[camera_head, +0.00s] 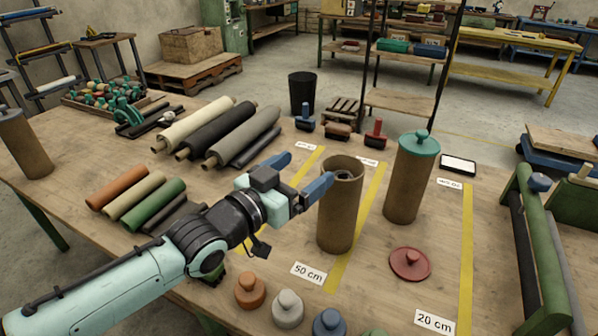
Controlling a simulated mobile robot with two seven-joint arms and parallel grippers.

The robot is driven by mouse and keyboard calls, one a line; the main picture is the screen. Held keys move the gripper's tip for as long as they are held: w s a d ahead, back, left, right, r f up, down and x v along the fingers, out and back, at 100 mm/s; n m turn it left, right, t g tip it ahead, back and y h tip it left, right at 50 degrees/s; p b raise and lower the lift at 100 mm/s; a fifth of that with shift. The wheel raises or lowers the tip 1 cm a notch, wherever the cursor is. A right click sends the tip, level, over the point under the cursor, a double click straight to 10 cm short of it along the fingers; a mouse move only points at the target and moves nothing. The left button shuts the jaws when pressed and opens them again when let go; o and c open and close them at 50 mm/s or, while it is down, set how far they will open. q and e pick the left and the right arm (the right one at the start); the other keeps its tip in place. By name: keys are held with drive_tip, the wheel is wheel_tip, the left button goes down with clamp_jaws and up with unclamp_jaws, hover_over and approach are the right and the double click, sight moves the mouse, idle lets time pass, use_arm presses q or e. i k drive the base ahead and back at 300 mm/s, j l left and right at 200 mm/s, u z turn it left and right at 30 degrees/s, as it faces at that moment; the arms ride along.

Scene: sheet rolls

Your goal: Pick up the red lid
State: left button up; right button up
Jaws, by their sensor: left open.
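The red lid (410,264) is a flat disc with a knob on top. It lies on the wooden table (370,300), in front of a tall brown tube with a teal lid (411,180). My left gripper (308,167) has blue fingers spread apart with nothing between them. It is above the table, left of and farther back than the red lid. Its right finger overlaps the rim of an open brown tube (338,215) in the picture; I cannot tell if they touch. My right gripper is not in view.
Sheet rolls (220,130) lie at the back left. A green rack (540,250) stands at the right. Bare table surrounds the red lid.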

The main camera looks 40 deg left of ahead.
sight(410, 264)
drive_tip(key=k, duration=1)
